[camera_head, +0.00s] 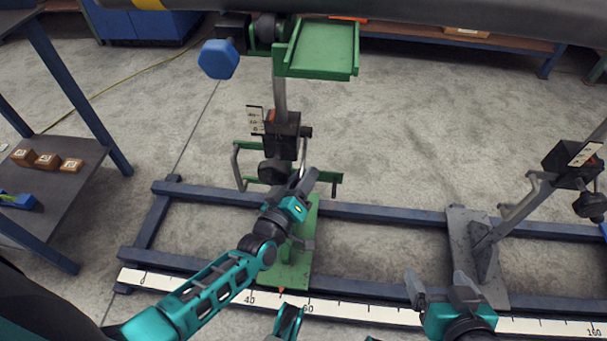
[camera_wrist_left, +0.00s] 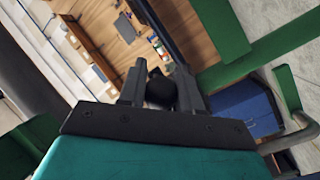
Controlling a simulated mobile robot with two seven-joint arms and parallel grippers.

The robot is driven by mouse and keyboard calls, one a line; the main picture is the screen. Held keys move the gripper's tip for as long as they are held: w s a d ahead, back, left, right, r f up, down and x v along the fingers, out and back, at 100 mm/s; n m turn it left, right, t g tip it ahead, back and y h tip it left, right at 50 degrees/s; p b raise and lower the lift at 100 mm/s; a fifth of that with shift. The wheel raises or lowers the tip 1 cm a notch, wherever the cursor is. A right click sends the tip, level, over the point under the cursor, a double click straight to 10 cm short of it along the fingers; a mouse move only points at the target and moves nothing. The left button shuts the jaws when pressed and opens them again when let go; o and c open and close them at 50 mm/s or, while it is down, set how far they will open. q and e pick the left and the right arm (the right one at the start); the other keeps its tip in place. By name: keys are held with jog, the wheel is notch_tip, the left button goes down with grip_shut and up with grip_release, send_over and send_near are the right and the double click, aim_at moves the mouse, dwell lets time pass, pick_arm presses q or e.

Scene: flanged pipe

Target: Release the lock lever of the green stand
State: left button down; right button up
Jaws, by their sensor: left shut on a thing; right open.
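The green stand has a flat green top (camera_head: 323,47), a post with a black clamp block (camera_head: 281,135) and a green foot (camera_head: 294,262) on the blue rails. A black knob (camera_head: 272,171) sits below the block. My left gripper (camera_head: 303,180) is at the post just below the block. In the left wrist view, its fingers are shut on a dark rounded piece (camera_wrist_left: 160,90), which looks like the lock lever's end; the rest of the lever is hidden. My right gripper (camera_head: 440,286) is open and empty at the lower right, well away from the green stand.
A grey stand (camera_head: 475,245) with its own black clamp (camera_head: 572,165) stands on the rails (camera_head: 380,213) at the right. A dark pipe (camera_head: 420,18) crosses the top. A blue hexagonal knob (camera_head: 219,59) juts left of the green top. A scale strip (camera_head: 365,311) runs along the front.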

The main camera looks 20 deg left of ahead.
pick_arm(q)
jog(key=shift+r, duration=0.15)
pick_arm(e)
jog(key=shift+s+f, duration=0.2)
pick_arm(q)
jog(key=c, duration=0.8)
grip_release()
pick_arm(e)
jog(key=shift+r, duration=0.1)
pick_arm(q)
jog(key=shift+s, duration=0.25)
jog(key=s+p, duration=0.1)
jog(key=s, duration=0.3)
jog(key=s+a, duration=0.1)
jog(key=s, duration=0.3)
jog(key=s+p, duration=0.1)
jog(key=s, duration=0.3)
jog(key=shift+s+a+p, duration=0.15)
jog(key=shift+a+p, duration=0.2)
pick_arm(e)
jog(key=shift+d+r, duration=0.25)
jog(key=shift+r, duration=0.6)
